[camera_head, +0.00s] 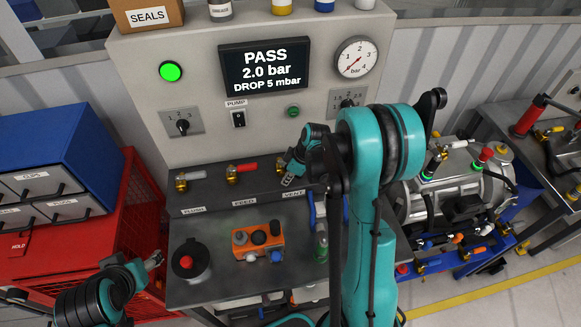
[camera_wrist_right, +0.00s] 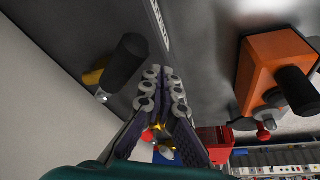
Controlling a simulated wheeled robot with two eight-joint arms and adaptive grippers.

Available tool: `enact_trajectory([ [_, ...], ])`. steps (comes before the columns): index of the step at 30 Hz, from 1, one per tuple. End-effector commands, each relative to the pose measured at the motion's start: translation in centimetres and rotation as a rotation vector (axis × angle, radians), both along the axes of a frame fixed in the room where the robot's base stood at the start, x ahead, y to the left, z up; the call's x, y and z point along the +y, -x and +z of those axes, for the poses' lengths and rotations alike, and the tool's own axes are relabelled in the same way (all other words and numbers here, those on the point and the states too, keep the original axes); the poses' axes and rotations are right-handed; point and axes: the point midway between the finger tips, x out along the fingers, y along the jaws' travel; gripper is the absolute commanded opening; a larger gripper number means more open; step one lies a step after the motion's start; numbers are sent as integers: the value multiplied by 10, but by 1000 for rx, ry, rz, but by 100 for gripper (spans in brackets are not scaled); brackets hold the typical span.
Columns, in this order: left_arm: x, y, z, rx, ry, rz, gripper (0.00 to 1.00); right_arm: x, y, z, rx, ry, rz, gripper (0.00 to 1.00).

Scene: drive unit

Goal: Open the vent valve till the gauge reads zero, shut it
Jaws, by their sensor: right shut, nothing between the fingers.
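The vent valve is mostly hidden behind my right gripper in the head view; its VENT label (camera_head: 293,194) shows on the dark ledge. My right gripper (camera_head: 289,181) is shut and empty just over that spot. In the right wrist view its fingers (camera_wrist_right: 164,78) are together, beside a valve with a black grip and brass body (camera_wrist_right: 122,62); they look apart from it. The pressure gauge (camera_head: 355,58) is at the upper right of the panel; its needle seems to point to the lower left, too small to read exactly. My left gripper (camera_head: 153,261) is low at the left, its opening unclear.
The screen (camera_head: 264,68) reads PASS, 2.0 bar, DROP 5 mbar, beside a lit green lamp (camera_head: 171,71). Left of the vent are the feed valve (camera_head: 232,174) and flush valve (camera_head: 181,183). An orange box (camera_head: 257,241) and a red button (camera_head: 187,262) stand in front.

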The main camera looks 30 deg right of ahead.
Motion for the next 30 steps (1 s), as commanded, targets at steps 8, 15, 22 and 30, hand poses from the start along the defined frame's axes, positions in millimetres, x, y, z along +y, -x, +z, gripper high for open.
enact_trajectory([
  [8,0,0,-4,0,0,0,56,-14,2,-1,0,0,-2,0],
  [15,0,0,-3,0,0,0,56,-15,2,0,0,0,0,0],
  [22,0,0,-5,0,0,0,56,-21,1,0,0,0,-1,0],
  [30,0,0,-8,0,0,0,56,-32,1,0,0,0,-1,0],
])
